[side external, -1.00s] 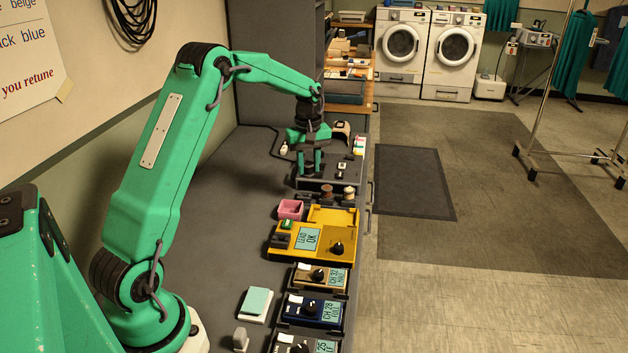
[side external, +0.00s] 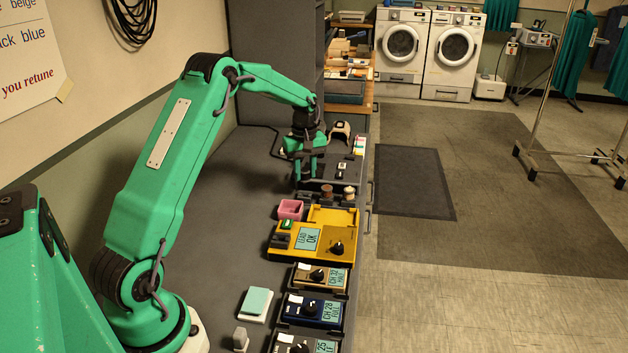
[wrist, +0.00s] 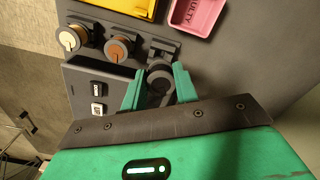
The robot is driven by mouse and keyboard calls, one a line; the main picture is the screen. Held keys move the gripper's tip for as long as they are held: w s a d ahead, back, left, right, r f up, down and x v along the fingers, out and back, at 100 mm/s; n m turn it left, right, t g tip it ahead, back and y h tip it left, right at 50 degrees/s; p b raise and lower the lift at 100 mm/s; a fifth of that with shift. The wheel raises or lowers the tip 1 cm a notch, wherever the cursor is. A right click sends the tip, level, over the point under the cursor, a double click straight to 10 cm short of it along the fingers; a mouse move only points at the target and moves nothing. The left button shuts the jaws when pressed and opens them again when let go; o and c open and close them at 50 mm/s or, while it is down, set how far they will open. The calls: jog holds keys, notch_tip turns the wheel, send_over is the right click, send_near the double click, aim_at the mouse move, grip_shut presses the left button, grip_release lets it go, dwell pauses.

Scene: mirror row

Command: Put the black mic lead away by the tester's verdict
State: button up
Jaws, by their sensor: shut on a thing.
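My gripper (side external: 306,178) is low over the far end of the bench, beyond the yellow tester (side external: 283,254). In the wrist view my gripper (wrist: 159,69) has its two green fingers on either side of a dark round reel, the black mic lead (wrist: 160,84). It is shut on it. The lead is hidden in the side view. Whether it touches the bench I cannot tell. The tester's screen reads "LEAD OK". A pink tray (side external: 290,208) stands beside the tester; in the wrist view the tray (wrist: 196,14) shows part of the word "FAULTY".
A brown reel (wrist: 118,49) and a beige reel (wrist: 72,39) stand in a row beside the black one. Brown (side external: 304,278) and blue (side external: 296,312) units stand nearer. The bench's left side is mostly clear.

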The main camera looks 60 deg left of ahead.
jog(key=shift+f, duration=1.45)
jog(key=shift+f, duration=1)
dwell(1.3)
jog(key=o, duration=1.1)
jog(key=shift+r, duration=0.15)
jog(key=shift+r, duration=3.75)
